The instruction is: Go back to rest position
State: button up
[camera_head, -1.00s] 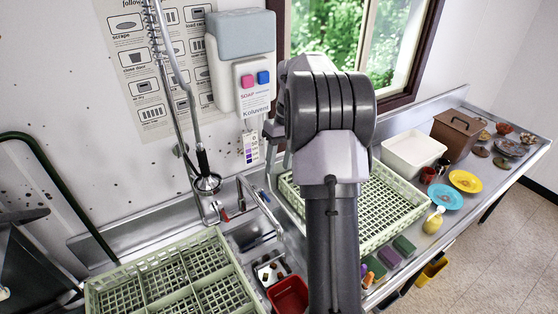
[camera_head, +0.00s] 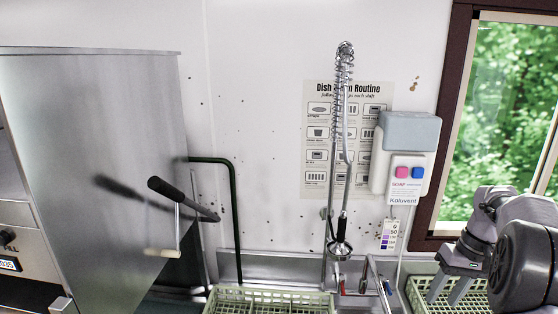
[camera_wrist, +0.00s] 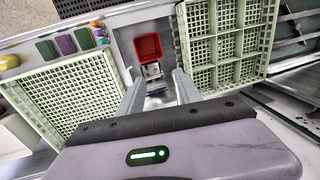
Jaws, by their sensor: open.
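My gripper (camera_wrist: 158,92) is open in the wrist view, its two grey fingers apart with nothing between them. In the head view my gripper (camera_head: 450,288) shows at the lower right, fingers pointing down, above a pale green rack (camera_head: 425,300). In the wrist view the gripper is over the sink area, between that flat green rack (camera_wrist: 72,97) on the left and a divided green rack (camera_wrist: 226,42) on the right.
The spray hose (camera_head: 343,160) hangs before the wall, near the soap dispenser (camera_head: 405,160). A large steel machine (camera_head: 100,170) with a black-gripped lever (camera_head: 167,190) stands left.

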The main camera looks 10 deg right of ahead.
jog(key=s+a+f+t+h+b, duration=0.1)
jog(key=s+a+f+b, duration=0.1)
jog(key=a+b, duration=0.65)
jog(key=s+a+f+t+b, duration=0.1)
jog(key=s+a+f+b, duration=0.15)
jog(key=a+b, duration=0.6)
jog(key=s+a+f+m+t+b, duration=0.2)
jog(key=s+a+f+t+b, duration=0.1)
jog(key=s+a+f+b, duration=0.9)
jog(key=s+a+f, duration=0.2)
jog(key=a+f, duration=0.3)
jog(key=shift+s+y, duration=0.3)
jog(key=shift+y, duration=0.1)
